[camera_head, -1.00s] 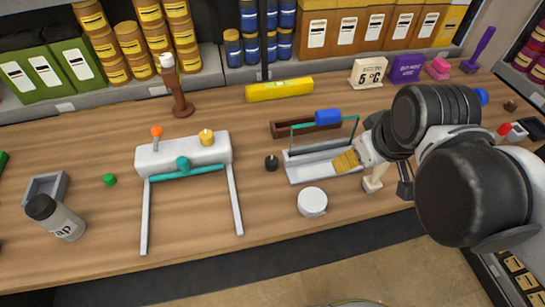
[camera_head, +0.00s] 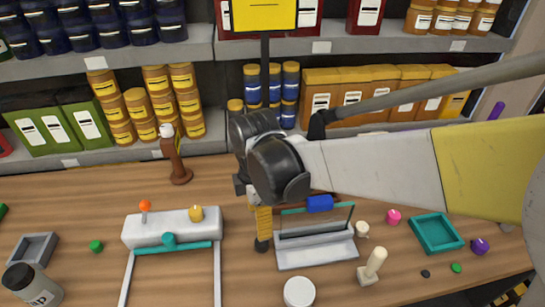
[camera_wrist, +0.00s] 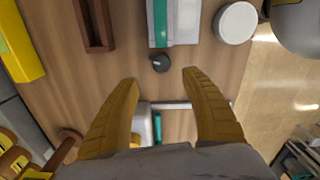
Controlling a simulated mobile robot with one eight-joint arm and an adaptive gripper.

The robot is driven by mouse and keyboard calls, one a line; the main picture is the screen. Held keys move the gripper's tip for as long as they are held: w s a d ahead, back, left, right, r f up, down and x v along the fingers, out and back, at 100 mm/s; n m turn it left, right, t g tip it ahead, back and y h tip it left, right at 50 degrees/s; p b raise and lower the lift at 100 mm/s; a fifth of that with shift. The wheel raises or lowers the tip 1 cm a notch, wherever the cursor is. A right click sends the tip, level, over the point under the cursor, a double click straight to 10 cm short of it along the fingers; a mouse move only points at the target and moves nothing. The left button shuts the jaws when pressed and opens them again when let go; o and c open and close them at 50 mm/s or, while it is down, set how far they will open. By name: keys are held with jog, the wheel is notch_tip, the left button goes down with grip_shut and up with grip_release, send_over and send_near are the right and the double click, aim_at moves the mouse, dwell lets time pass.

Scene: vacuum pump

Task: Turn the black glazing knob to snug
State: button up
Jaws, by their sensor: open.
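The black knob (camera_head: 262,246) stands upright on the wooden table, left of a pale grey frame (camera_head: 318,257) with a teal-edged glass pane. My gripper (camera_head: 264,230) points down just above the knob, and its yellow fingers partly cover it in the head view. In the wrist view the knob (camera_wrist: 160,64) shows whole, with a light mark on top. It lies just beyond the fingertips and about midway between them. My gripper (camera_wrist: 161,77) is open, with nothing between its fingers.
A white bench-like body (camera_head: 170,228) with a teal bar stands to the left. A blue block (camera_head: 320,203) is at the pane. A white round lid (camera_head: 299,292) and a cream post (camera_head: 374,266) are in front. A brown bottle (camera_head: 174,155) stands behind, below the shelves.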

aim_at(261, 242)
notch_tip(261, 242, down, 10)
jog(key=b, duration=0.3)
jog(key=shift+s+b, duration=0.15)
jog(key=shift+b, duration=0.2)
jog(key=c, duration=1.2)
jog(key=shift+m, duration=0.3)
jog(key=m, duration=0.3)
jog(key=shift+m, duration=2.8)
